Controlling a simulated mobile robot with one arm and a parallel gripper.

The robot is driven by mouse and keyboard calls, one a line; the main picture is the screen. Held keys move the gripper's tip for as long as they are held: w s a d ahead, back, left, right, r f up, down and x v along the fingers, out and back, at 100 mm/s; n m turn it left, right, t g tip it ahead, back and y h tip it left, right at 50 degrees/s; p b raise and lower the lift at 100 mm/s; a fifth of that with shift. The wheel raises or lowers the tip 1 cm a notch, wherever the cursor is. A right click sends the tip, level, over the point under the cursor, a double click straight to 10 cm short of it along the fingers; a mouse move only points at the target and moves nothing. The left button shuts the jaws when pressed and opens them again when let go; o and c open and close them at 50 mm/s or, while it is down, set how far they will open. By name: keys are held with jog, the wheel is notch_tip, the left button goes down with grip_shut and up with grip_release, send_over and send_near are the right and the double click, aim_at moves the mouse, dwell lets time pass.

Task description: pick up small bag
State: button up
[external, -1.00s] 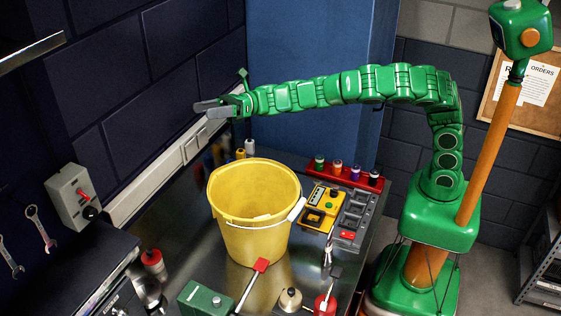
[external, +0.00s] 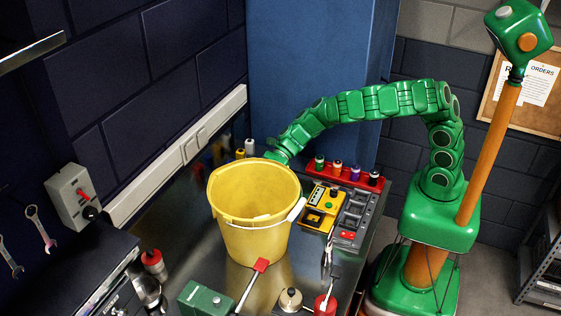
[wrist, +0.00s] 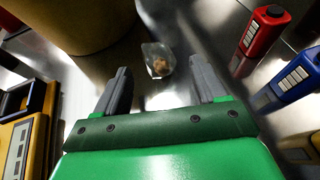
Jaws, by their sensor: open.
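The small bag (wrist: 158,62) is clear, with something brown inside. In the wrist view it lies on the shiny metal bench top, just beyond the fingertips and between their lines. My gripper (wrist: 160,82) is open and empty, with its two grey fingers apart on either side of the bag's direction. In the external view the bag is hidden, and the fingers are hidden behind the yellow bucket; only my green wrist (external: 278,155) shows above its rim.
The yellow bucket (external: 250,230) stands close by, at the upper left in the wrist view (wrist: 75,22). Red (wrist: 262,32) and blue (wrist: 290,82) bottles stand to the right. A yellow device (wrist: 22,145) is at the left. Bare metal lies around the bag.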

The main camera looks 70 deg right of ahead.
jog(key=shift+x, duration=1.75)
jog(key=shift+c, duration=0.2)
jog(key=c, duration=1.1)
jog(key=shift+d, duration=0.1)
